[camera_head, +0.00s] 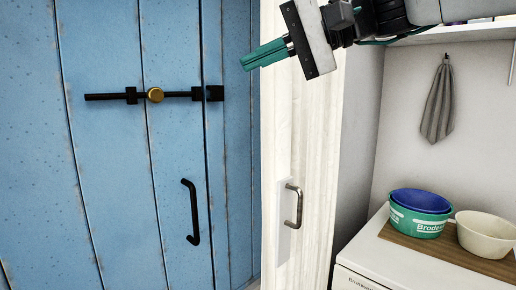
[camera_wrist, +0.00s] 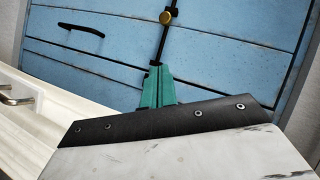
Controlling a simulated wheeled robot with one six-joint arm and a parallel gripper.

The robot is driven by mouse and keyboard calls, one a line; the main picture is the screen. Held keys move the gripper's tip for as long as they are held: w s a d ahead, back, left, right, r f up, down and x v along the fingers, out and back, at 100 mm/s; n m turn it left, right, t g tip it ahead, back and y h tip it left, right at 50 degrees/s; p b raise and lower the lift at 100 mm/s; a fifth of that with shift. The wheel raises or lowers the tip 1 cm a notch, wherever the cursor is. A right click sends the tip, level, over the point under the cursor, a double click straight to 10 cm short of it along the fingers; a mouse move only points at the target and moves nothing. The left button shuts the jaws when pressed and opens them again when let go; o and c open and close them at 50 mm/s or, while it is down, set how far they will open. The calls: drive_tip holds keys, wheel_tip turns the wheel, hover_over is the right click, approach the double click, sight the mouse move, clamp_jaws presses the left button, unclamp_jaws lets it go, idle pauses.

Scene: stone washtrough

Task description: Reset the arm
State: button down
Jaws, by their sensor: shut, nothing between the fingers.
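My gripper (camera_head: 265,55) shows at the top of the head view, with green fingers pointing left. The fingers are shut together with nothing between them. In the wrist view the shut green fingers (camera_wrist: 156,86) point up at the blue door. In the head view my gripper is held in front of the white door's upper part, right of the blue door and above the level of its bolt. My arm reaches in from the top right, and the rest of it is out of view.
The blue door (camera_head: 100,190) has a black bolt with a brass knob (camera_head: 155,95) and a black handle (camera_head: 191,212). A white door (camera_head: 310,150) has a metal handle (camera_head: 296,206). At right, nested tubs (camera_head: 418,226) and a cream bowl (camera_head: 487,234) stand on a board; a grey cloth (camera_head: 438,105) hangs above.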

drive_tip(key=s+d+f+h, duration=0.1)
drive_tip(key=d+f+h, duration=0.2)
drive_tip(key=f, duration=0.6)
drive_tip(key=s+d+f+h, duration=0.3)
drive_tip(key=s+d+f, duration=0.3)
drive_tip(key=d+f, duration=0.2)
drive_tip(key=s+d+f+g+h, duration=0.1)
drive_tip(key=s+d+f+h, duration=0.3)
drive_tip(key=d+f, duration=0.3)
drive_tip(key=s+d+f+m+g+h, duration=0.1)
drive_tip(key=s+d+f+h, duration=0.2)
drive_tip(key=s+d+f, duration=0.4)
wheel_tip(320, 180, down, 5)
drive_tip(key=shift+s+d+r, duration=0.2)
drive_tip(key=shift+s+d, duration=0.15)
drive_tip(key=shift+d, duration=0.45)
drive_tip(key=shift+w, duration=0.15)
